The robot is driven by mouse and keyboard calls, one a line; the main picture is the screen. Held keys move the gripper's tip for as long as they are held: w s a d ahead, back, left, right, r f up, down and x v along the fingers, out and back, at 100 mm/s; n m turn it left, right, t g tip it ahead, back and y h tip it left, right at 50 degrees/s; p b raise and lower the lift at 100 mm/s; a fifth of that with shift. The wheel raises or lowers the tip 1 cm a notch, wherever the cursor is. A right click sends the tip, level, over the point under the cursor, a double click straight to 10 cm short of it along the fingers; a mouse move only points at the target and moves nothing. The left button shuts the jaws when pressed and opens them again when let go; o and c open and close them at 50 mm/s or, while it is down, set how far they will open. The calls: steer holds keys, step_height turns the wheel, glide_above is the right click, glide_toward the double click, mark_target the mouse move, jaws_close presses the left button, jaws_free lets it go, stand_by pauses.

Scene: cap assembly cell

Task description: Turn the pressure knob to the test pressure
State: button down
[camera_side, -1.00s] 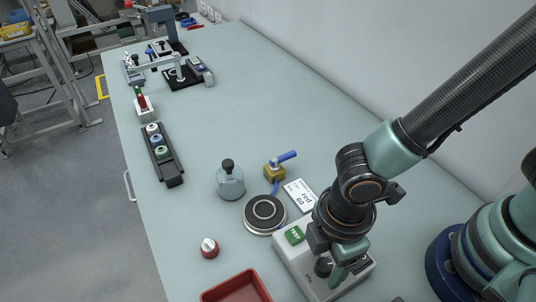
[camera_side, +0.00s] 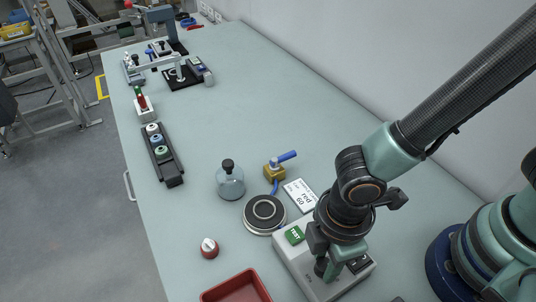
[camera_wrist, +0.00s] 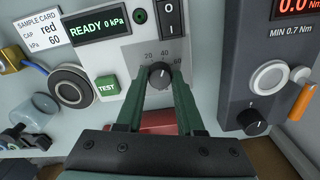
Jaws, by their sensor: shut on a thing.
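The pressure knob (camera_wrist: 159,76) is a dark round knob on the pale tester (camera_side: 291,257), with marks 20, 40 and 60 around it. My gripper (camera_wrist: 160,90) has its two green fingers on either side of the knob, shut on it. In the side view my gripper (camera_side: 326,268) stands over the tester and mostly hides the knob. I cannot read the knob's pointer surely. The tester display (camera_wrist: 99,26) reads READY 0 kPa. The sample card (camera_wrist: 39,28) reads cap red 60.
A green TEST button (camera_wrist: 107,88) and a black switch (camera_wrist: 171,18) are on the tester. A grey unit (camera_wrist: 240,75) with its own knob (camera_wrist: 252,122) stands to the right. A red tray (camera_side: 236,289) and a red-based cap (camera_side: 209,249) lie left of the tester.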

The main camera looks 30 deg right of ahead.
mark_target(325, 264)
steer(key=m, duration=0.4)
steer(key=shift+m, duration=1.9)
steer(key=c, duration=0.5)
jaws_free()
step_height(325, 264, up, 12)
steer(key=shift+r, duration=0.1)
